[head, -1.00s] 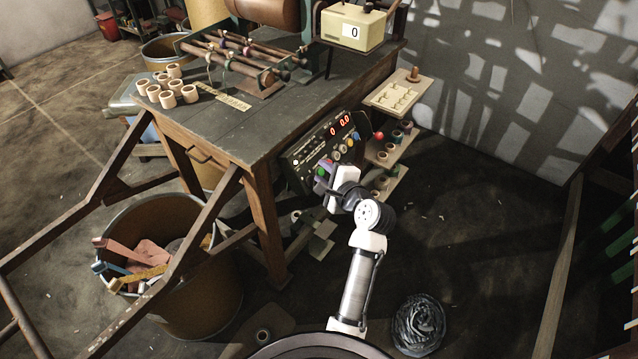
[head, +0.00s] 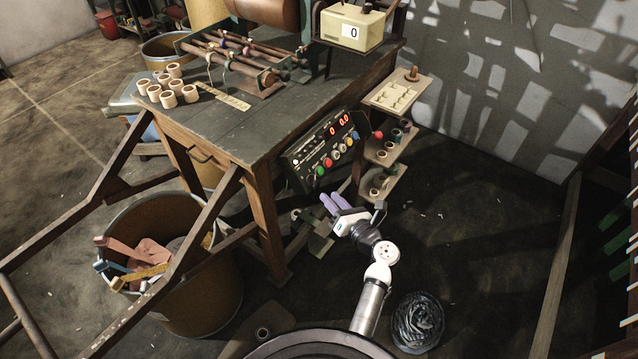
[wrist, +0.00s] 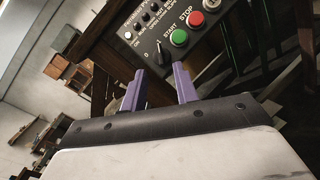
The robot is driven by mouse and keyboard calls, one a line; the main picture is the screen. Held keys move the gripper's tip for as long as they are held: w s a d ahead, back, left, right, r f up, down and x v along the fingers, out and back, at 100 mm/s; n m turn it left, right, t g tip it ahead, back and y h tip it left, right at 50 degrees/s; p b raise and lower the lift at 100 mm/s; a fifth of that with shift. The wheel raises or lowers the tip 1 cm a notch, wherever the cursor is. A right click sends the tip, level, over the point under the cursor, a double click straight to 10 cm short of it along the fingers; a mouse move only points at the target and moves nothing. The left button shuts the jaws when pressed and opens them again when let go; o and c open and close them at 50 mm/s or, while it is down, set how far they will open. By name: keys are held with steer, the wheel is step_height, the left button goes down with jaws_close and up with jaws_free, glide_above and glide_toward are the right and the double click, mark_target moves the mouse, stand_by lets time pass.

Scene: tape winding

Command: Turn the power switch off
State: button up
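The control panel (head: 300,151) is on the front right side of the workbench, with red digits lit.
The wooden workbench (head: 240,130) stands behind the panel. Small shelves with spools (head: 388,150) stand right of it. A bin of scraps (head: 205,290) is at lower left. A dark coiled bundle (head: 418,322) lies on the floor near my base. Floor to the right is mostly clear.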

mark_target(315, 181)
steer(key=x, duration=0.6)
steer(key=shift+w+a+p, duration=0.25)
steer(key=shift+w+p, duration=0.05)
steer(key=shift+w, duration=0.05)
jaws_close()
